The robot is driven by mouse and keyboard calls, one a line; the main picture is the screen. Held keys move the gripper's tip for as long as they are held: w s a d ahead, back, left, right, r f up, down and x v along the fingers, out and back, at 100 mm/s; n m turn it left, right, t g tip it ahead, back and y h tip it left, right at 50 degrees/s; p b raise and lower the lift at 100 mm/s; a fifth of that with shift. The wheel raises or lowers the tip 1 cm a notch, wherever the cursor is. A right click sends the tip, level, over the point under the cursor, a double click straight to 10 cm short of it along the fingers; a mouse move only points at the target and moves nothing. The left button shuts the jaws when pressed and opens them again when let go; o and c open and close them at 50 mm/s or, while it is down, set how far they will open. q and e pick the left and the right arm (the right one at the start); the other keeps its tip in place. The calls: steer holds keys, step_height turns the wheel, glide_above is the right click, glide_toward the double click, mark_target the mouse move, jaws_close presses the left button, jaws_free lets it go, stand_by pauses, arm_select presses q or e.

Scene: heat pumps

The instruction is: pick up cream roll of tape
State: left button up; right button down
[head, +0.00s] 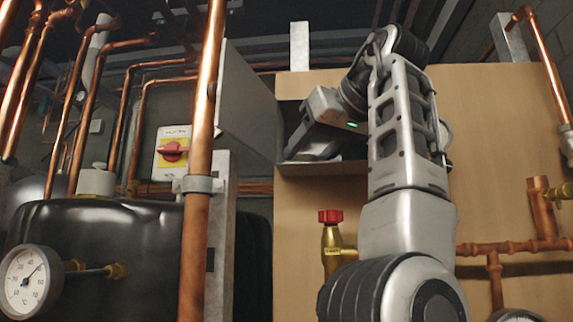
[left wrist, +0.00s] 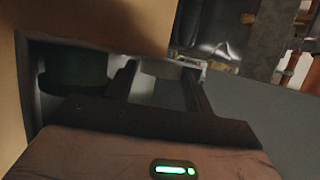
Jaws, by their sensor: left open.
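My left gripper (head: 303,150) reaches into an open wall cabinet (head: 325,168) in the head view. In the left wrist view its two dark fingers (left wrist: 160,75) are apart. A pale, cream-looking roll (left wrist: 158,68) shows between and beyond the fingers, partly hidden by them. I cannot tell whether the fingers touch it. A dark green roll (left wrist: 76,68) stands to the left of the fingers inside the cabinet. The rolls cannot be made out in the head view. My right gripper is in neither view.
The cabinet's grey door (head: 245,108) stands open on the left. A copper pipe (head: 203,120) runs upright in front. A red-handled valve (head: 331,235) is below the cabinet. A red switch (head: 173,152) and a round gauge (head: 27,281) are at left.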

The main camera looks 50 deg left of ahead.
arm_select(q)
steer(key=shift+w+a+f, duration=0.1)
steer(key=shift+a, duration=0.1)
steer(key=shift+d, duration=0.1)
steer(key=c, duration=0.6)
